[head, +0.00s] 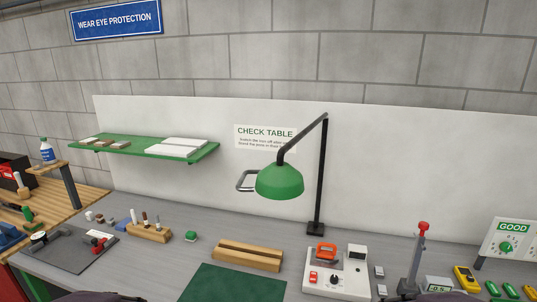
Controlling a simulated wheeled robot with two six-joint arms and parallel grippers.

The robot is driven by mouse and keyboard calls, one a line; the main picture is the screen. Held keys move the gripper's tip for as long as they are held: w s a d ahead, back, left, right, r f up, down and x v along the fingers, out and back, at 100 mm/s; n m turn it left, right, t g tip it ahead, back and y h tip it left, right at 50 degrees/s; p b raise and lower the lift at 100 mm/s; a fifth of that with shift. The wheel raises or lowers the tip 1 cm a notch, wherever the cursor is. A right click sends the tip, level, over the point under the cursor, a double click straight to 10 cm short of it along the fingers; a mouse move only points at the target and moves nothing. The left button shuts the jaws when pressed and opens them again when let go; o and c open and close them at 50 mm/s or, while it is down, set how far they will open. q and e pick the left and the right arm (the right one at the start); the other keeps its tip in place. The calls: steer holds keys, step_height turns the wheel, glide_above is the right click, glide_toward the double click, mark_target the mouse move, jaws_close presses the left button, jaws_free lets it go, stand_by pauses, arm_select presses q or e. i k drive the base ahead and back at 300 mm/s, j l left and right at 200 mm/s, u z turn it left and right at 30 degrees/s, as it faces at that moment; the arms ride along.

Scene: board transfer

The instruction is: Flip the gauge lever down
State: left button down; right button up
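The gauge (407,288) stands near the front right of the grey table. Its lever (416,258) points up, leaning slightly, with a red knob (423,226) at the top. A small display box (438,285) sits just right of it; its digits are too small to read surely. The gauge's foot is close to the bottom edge of the picture. Neither of my grippers is in view.
A white device with a red switch (314,278) stands left of the gauge. A green lamp (280,182) hangs over the table. A yellow meter (465,279) and a GOOD sign (513,228) are on the right. A wooden block (248,256) and green mat (225,287) lie left.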

mark_target(424, 226)
steer(key=z, duration=1.3)
